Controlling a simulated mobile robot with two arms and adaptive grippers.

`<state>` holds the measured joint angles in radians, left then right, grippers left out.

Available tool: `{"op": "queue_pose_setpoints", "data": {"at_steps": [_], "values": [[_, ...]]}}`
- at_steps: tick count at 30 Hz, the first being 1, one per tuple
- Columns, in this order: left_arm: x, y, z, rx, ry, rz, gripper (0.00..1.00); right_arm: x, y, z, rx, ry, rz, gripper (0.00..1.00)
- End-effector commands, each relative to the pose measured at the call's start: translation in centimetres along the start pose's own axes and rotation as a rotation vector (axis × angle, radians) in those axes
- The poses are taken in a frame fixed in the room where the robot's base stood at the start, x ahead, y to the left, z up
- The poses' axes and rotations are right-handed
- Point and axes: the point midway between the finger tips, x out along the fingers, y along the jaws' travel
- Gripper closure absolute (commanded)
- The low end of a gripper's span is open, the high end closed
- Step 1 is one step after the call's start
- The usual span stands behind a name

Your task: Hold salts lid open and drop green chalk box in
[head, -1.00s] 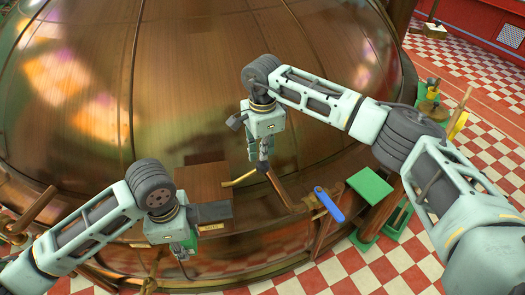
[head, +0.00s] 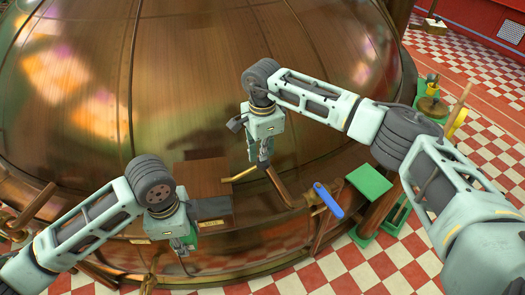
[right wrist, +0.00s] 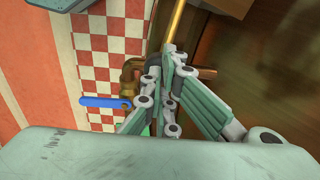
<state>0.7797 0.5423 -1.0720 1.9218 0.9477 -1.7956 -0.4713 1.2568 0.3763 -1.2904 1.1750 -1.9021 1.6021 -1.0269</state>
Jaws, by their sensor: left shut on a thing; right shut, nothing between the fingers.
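The wooden salts box sits low on the copper kettle's near side, with a small yellow label (head: 213,223) on its front. Its brown lid (head: 202,177) appears raised behind a dark area, perhaps the opening. A brass bar (head: 240,175) sticks out beside the lid; it also shows in the right wrist view (right wrist: 176,22). My left gripper (head: 187,252) is shut on a green thing (head: 191,238), apparently the chalk box, mostly hidden, in front of the salts box. My right gripper (head: 265,160) is shut and empty close to the brass bar; I cannot tell if they touch.
The big copper kettle (head: 240,60) fills the background. A blue-handled lever (head: 328,201) on a copper pipe is right of my right gripper; it also shows in the right wrist view (right wrist: 104,102). A green-topped stand (head: 369,181) is farther right, on the checkered floor (head: 375,275).

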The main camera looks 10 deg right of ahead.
Motion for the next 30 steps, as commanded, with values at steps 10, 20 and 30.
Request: {"op": "queue_pose_setpoints", "data": {"at_steps": [10, 20, 30], "values": [[0.0, 0.0, 0.0, 0.0, 0.0, -0.001, 0.98, 0.8, 0.2, -0.1, -0.002, -0.002, 0.003, 1.0], [0.0, 0.0, 0.0, 0.0, 0.0, -0.001, 0.98, 1.9, 0.3, -0.6, -0.003, -0.002, 0.002, 1.0], [0.0, 0.0, 0.0, 0.0, 0.0, -0.001, 0.98, 2.9, 0.4, -1.1, -0.001, -0.001, 0.002, 1.0]]}}
